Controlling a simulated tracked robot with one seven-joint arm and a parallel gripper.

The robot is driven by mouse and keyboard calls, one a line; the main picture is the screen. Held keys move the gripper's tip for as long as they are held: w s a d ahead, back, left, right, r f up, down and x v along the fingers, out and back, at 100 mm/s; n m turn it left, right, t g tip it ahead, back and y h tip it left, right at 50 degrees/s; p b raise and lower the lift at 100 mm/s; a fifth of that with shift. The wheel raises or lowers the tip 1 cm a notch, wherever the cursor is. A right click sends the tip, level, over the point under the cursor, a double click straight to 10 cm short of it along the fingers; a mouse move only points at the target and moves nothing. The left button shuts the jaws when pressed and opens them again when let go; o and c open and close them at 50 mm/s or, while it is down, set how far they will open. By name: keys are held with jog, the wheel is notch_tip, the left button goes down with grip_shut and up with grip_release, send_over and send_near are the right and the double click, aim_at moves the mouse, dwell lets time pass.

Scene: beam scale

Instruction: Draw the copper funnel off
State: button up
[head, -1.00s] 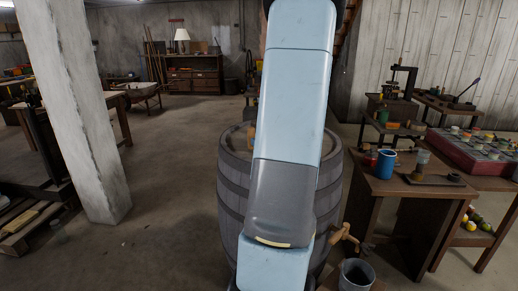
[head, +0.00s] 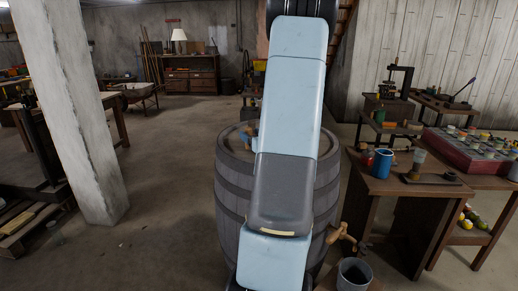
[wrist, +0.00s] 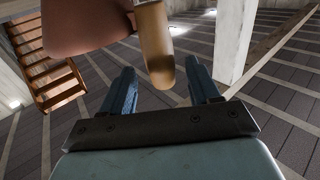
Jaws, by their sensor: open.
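The copper funnel is mostly hidden behind my arm in the head view. In the wrist view a brownish-pink rounded body, which looks like the copper funnel (wrist: 90,25), fills the upper left. A tan, round-ended grip (wrist: 153,45) hangs beside it, and its tip also shows above the barrel in the head view (head: 252,125). My gripper (wrist: 160,68) is open, with its two blue fingers on either side of the grip's end. I see gaps between grip and fingers. In the head view a blue fingertip shows at the barrel's top.
The grey wooden barrel (head: 232,190) stands behind my arm, with a wooden tap (head: 341,234) at its right. A dark bucket (head: 354,275) is below the tap. A bench (head: 405,185) with a blue mug (head: 382,163) is to the right. Open floor lies left, up to a pillar (head: 75,110).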

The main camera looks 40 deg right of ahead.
jog(key=x, duration=0.4)
jog(key=shift+w+f, duration=0.25)
jog(key=shift+w, duration=0.15)
jog(key=shift+c, duration=0.4)
grip_shut()
